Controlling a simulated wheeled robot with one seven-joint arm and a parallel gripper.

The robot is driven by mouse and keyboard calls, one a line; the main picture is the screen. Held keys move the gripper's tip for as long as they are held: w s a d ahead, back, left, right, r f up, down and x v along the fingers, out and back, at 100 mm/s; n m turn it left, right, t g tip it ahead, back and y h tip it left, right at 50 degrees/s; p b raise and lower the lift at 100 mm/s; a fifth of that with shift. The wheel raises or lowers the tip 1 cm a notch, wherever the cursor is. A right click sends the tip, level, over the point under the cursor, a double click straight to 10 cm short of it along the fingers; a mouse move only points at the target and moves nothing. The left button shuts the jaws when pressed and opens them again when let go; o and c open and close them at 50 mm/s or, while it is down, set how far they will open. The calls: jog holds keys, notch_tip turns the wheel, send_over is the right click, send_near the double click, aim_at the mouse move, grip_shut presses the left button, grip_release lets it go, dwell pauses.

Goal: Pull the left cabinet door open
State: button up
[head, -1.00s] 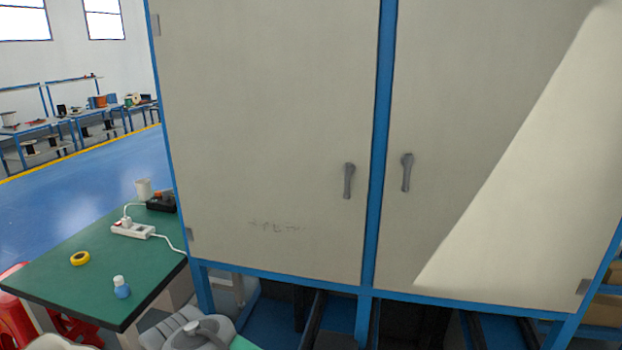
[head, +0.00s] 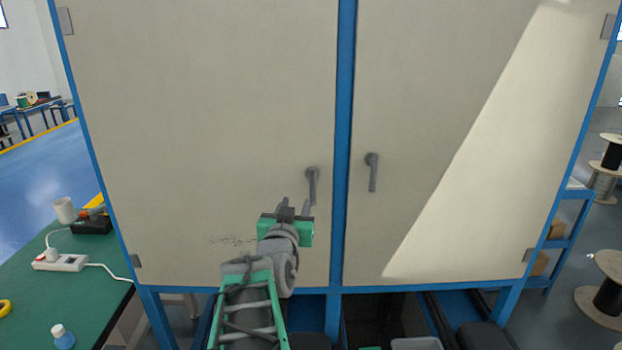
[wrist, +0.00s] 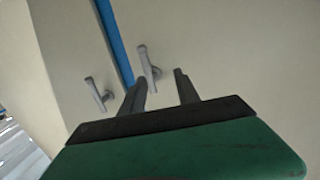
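The left cabinet door (head: 200,110) is beige and looks shut. Its grey lever handle (head: 312,184) hangs down near the blue centre post. My gripper (head: 295,201) is open and empty in front of this door, its two fingers apart, just below and left of the handle. The wrist view looks upside down. There the left door's handle (wrist: 148,66) shows beyond the fingers of my gripper (wrist: 158,80), nearer the left finger. No contact can be made out. The right door's handle (wrist: 97,93) is farther left there.
The right door (head: 430,90) looks shut, with its own handle (head: 372,172) across the blue post (head: 343,140). A green table (head: 85,282) with a power strip (head: 60,262) stands at the lower left. Cable spools (head: 606,290) stand on the floor at the right.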

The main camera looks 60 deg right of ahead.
aim_at(312, 184)
jog(key=shift+h, duration=0.5)
jog(key=d, duration=0.2)
jog(key=d+r+p, duration=0.1)
jog(key=d, duration=0.2)
jog(key=d+p, duration=0.1)
jog(key=d, duration=0.2)
jog(key=shift+s+r, duration=0.1)
jog(key=shift+r, duration=0.25)
jog(key=shift+d+f, duration=0.1)
jog(key=shift+d, duration=0.3)
jog(key=shift+c, duration=0.5)
grip_shut()
